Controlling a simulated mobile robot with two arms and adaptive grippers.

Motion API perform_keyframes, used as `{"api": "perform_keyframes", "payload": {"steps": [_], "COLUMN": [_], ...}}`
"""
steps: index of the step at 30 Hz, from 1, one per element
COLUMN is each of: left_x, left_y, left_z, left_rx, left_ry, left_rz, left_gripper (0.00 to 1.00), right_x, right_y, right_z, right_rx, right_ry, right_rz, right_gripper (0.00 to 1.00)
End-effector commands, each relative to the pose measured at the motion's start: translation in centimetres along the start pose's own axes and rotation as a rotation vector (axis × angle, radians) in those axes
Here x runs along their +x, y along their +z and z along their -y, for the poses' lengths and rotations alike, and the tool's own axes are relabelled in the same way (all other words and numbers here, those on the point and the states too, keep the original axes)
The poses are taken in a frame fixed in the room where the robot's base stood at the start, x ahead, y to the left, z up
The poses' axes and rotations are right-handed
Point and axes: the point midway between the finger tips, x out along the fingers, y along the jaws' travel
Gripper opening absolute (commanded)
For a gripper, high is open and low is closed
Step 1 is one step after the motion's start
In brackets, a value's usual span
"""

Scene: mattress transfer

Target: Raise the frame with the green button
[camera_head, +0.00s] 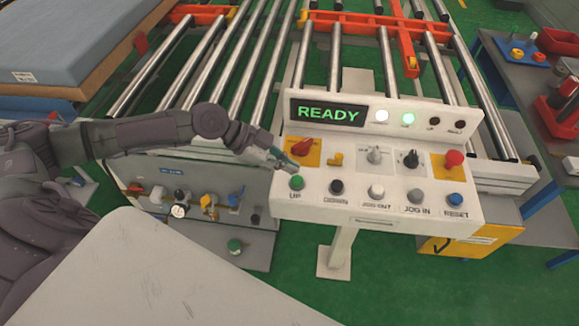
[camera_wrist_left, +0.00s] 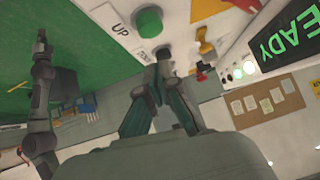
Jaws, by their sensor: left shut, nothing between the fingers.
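The green UP button (camera_head: 297,183) is at the left end of the white control panel (camera_head: 350,209). It also shows in the left wrist view (camera_wrist_left: 149,21), next to the UP label. My left gripper (camera_head: 290,164) is shut and empty, with its fingertips just above and behind the button at the panel's left edge. In the left wrist view the closed fingertips (camera_wrist_left: 159,63) lie just below the button with a small gap. The orange frame (camera_head: 346,20) lies across the metal rollers. A dark arm, apparently my right one, shows in the left wrist view with its tip (camera_wrist_left: 41,38) unclear.
Beside UP are the DOWN button (camera_head: 336,186), JOG OUT, JOG IN and blue RESET (camera_head: 455,200). Above them are a red knob (camera_head: 303,147) and red mushroom button (camera_head: 454,159). The display (camera_head: 327,114) reads READY. A blue mattress (camera_head: 70,40) lies at upper left.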

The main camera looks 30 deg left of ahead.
Motion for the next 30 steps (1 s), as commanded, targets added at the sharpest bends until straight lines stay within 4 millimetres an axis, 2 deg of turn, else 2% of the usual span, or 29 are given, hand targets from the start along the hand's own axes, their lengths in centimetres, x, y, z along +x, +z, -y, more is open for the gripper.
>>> {"api": "perform_keyframes", "payload": {"steps": [1,9,21,30], "left_x": [0.5,2.6,2.9,4.4], "left_y": [0.3,2.6,3.0,4.6], "left_z": [0.1,0.0,0.0,-0.3], "left_rx": [-0.004,-0.004,-0.001,-0.001], "left_ry": [0.001,0.000,-0.001,0.000], "left_rz": [0.001,0.000,0.001,0.001], "left_gripper": [0.00,0.00,0.00,0.00], "right_x": [-0.7,-1.5,-1.4,1.6], "right_y": [-0.1,-0.1,-0.1,0.1], "right_z": [0.0,0.0,0.1,0.1], "right_rx": [0.000,0.000,0.000,0.001], "right_ry": [0.000,-0.001,-0.001,-0.001], "right_rz": [0.000,0.000,0.000,0.000], "right_gripper": [0.00,0.00,0.00,0.00]}}
